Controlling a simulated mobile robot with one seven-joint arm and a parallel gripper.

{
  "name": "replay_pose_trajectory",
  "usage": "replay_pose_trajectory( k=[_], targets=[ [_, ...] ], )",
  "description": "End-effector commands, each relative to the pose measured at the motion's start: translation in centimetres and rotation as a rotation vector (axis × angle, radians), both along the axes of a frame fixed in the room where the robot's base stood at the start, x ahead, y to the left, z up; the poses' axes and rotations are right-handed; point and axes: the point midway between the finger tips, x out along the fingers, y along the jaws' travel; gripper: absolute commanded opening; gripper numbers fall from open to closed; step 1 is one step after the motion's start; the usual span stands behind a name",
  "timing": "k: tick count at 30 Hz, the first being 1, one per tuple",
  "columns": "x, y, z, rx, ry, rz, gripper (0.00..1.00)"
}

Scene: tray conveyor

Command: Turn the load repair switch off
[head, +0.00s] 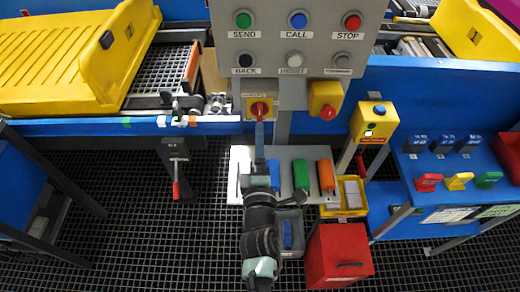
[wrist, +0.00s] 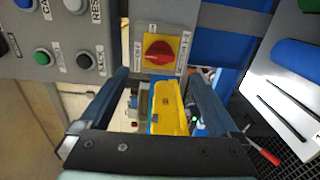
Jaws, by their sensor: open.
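A red rotary knob on a yellow plate (head: 259,108) is mounted under the button panel, on its left side. It also shows in the wrist view as a round red knob (wrist: 158,50) on a yellow square, with small labels too blurred to read. I take this to be the load repair switch. My gripper (head: 260,132) is just in front of and below the knob in the head view. In the wrist view my gripper (wrist: 156,74) is open, with nothing between its fingertips. The knob lies ahead between the two fingers, apart from them.
The grey button panel (head: 290,45) hangs above, with SEND, CALL, STOP and other buttons. A yellow box with a red knob (head: 325,100) is to the right. A yellow tray (head: 60,60) lies on the conveyor at left. A red-handled lever (head: 176,180) hangs below the blue rail.

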Motion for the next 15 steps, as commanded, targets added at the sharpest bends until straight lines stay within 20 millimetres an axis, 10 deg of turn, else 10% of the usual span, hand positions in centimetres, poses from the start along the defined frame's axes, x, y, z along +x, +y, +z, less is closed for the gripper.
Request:
replay_pose_trajectory(
  k=[15],
  targets=[
    [-4.4,0.0,-0.1,0.000,0.000,0.001,0.97]
  ],
)
